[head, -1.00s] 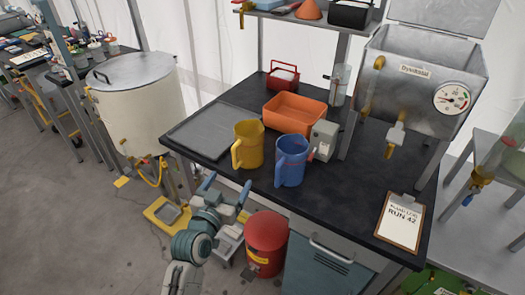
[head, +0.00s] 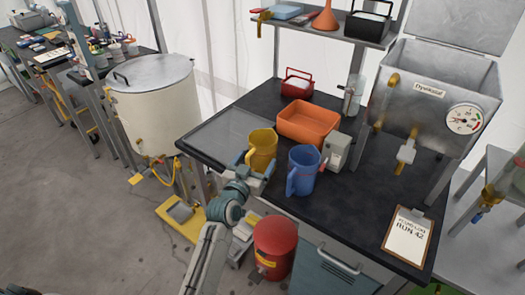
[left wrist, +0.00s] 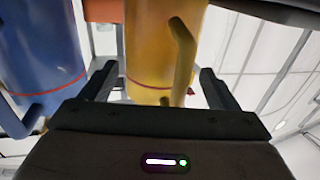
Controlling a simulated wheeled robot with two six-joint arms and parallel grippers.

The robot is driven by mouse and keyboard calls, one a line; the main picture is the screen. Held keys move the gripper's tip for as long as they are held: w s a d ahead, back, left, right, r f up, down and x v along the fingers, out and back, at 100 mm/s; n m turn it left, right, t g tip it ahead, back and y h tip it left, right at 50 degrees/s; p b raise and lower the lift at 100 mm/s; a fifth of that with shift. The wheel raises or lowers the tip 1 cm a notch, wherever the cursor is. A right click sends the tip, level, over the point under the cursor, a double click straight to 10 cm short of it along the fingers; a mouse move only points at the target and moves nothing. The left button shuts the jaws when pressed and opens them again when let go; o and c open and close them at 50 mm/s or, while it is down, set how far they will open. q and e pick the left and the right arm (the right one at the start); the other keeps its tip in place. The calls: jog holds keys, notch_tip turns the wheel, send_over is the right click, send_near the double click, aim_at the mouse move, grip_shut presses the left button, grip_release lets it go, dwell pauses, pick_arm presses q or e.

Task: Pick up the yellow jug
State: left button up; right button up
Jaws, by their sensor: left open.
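The yellow jug (head: 263,150) stands upright near the front edge of the dark bench, left of the blue jug (head: 303,170). My left gripper (head: 253,168) is open at the front of the yellow jug and partly covers its lower part. In the left wrist view the yellow jug (left wrist: 148,45) and its handle appear between the two spread fingers of the gripper (left wrist: 157,78). The blue jug (left wrist: 40,50) is outside the left finger there. Whether the fingers touch the yellow jug cannot be told. My right gripper is not in view.
An orange tray (head: 307,124) sits behind the jugs, with a small grey box (head: 336,152) at right. A flat grey panel (head: 225,135) lies on the left. A clipboard (head: 408,236) lies at front right. A red bin (head: 273,248) stands below the bench front.

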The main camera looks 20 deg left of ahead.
pick_arm(q)
grip_shut()
dwell(0.4)
jog(key=shift+r, duration=0.1)
